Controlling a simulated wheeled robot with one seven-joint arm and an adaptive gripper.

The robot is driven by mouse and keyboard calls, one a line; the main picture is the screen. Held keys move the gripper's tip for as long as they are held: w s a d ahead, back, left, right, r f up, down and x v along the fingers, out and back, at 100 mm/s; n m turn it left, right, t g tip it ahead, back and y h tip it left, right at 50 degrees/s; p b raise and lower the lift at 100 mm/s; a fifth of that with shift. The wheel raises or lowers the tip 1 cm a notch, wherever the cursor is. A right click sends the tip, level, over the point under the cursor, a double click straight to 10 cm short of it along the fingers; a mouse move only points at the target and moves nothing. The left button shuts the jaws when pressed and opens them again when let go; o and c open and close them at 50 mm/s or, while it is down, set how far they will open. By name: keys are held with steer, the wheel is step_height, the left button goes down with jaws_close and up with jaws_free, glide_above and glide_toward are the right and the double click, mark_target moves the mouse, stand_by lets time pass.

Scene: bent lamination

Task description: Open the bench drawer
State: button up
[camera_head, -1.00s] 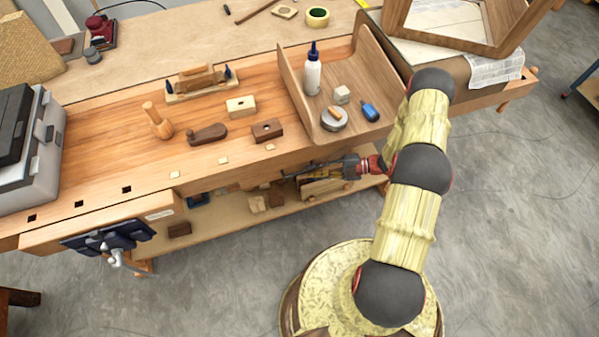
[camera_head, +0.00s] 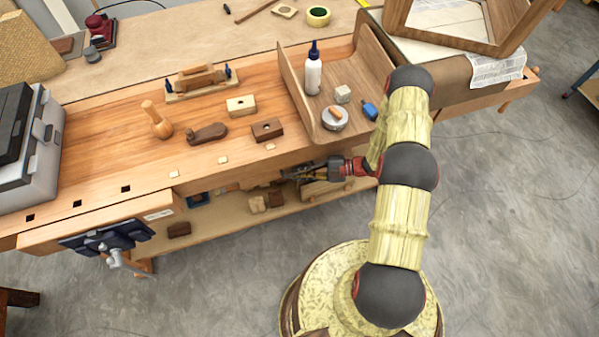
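The wooden workbench (camera_head: 95,160) runs across the view, with its front edge facing my base. I cannot clearly pick out the bench drawer's front or handle; the benchtop and my arm hide much of the area below the front edge.
A lower shelf (camera_head: 210,222) with small wood blocks lies below the gripper. A vise (camera_head: 108,240) juts out at the front left. A curved wooden tray (camera_head: 350,62) with a glue bottle (camera_head: 313,70) stands above the gripper. The floor (camera_head: 500,240) at right is clear.

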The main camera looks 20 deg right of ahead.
steer(key=shift+s, duration=0.1)
jaws_close()
stand_by(0.3)
steer(key=s+p, duration=0.3)
steer(key=s, duration=2.5)
steer(key=shift+p, duration=0.35)
steer(key=shift+s, duration=0.1)
steer(key=shift+o, duration=1.9)
jaws_free()
steer(key=shift+d, duration=0.1)
steer(key=v, duration=1.2)
